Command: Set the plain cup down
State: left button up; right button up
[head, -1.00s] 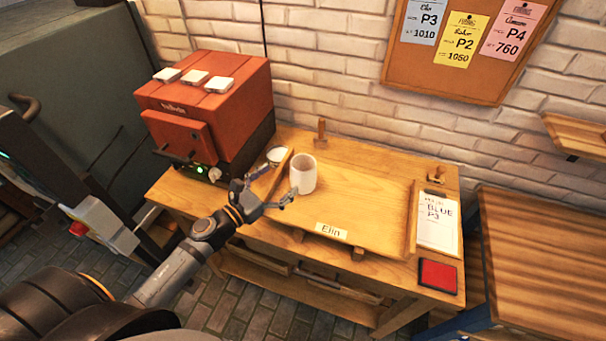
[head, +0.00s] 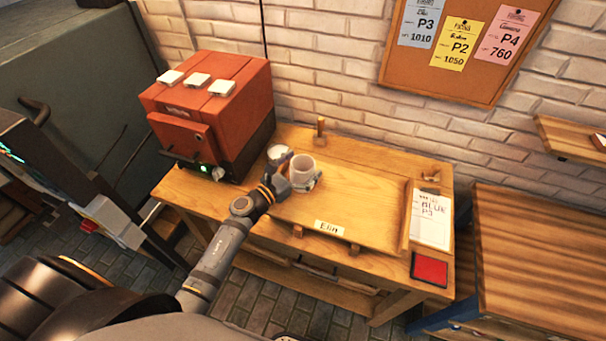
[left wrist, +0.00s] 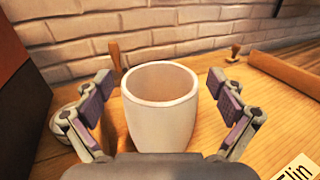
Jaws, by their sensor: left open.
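The plain cup (head: 302,170) is white and stands upright on the wooden table (head: 350,215), right of the red kiln-like box. My left gripper (head: 303,184) is at the near side of the cup, and its jaws are open around it. In the left wrist view the cup (left wrist: 160,108) sits between the two spread fingers of the gripper (left wrist: 158,108), with a small gap visible on each side. The cup's near lower part is hidden by the gripper body there. My right gripper is not in view.
The red box (head: 205,110) with white pieces on top stands at the table's left. A small white-topped item (head: 278,153) is just left of the cup. A clipboard (head: 431,218) and a red pad (head: 429,269) lie at the right. An "Elin" label (head: 329,228) marks the front.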

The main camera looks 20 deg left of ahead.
pick_arm(q)
jog(key=shift+s+a, duration=0.1)
jog(key=c, duration=1.8)
jog(key=shift+c, duration=0.7)
jog(key=shift+r, duration=0.15)
